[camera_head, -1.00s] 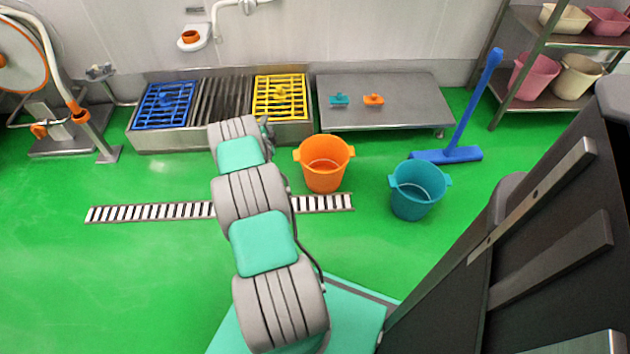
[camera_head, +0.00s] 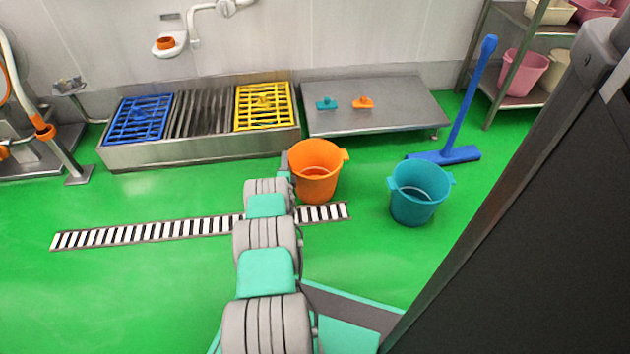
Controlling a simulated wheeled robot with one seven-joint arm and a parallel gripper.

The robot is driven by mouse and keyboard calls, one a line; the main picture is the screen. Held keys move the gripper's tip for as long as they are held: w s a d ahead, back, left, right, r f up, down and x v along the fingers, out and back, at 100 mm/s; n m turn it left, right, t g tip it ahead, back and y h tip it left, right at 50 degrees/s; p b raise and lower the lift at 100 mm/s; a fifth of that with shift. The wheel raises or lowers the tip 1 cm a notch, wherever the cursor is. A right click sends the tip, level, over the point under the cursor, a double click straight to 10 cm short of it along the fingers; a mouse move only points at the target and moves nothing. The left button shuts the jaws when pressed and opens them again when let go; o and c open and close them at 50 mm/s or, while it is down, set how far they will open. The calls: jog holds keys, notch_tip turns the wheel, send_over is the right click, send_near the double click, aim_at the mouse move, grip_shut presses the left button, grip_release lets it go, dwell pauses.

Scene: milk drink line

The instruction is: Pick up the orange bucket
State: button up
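The orange bucket (camera_head: 316,182) stands upright on the green floor, just behind the right end of the drain grate. Its right handle shows. Its left handle is hidden behind the end of my arm. My gripper (camera_head: 285,163) is at the left side of the bucket's rim, touching it or very close. The fingers are small and mostly hidden by my own arm, so I cannot see whether they are open or shut on the handle.
A teal bucket (camera_head: 417,203) stands to the right, with a blue squeegee (camera_head: 445,155) behind it. A low steel table (camera_head: 390,110) and a trough with blue (camera_head: 140,119) and yellow (camera_head: 264,106) grates lie behind. A drain grate (camera_head: 150,231) crosses the floor. The left floor is clear.

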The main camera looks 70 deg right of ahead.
grip_shut()
dwell(1.4)
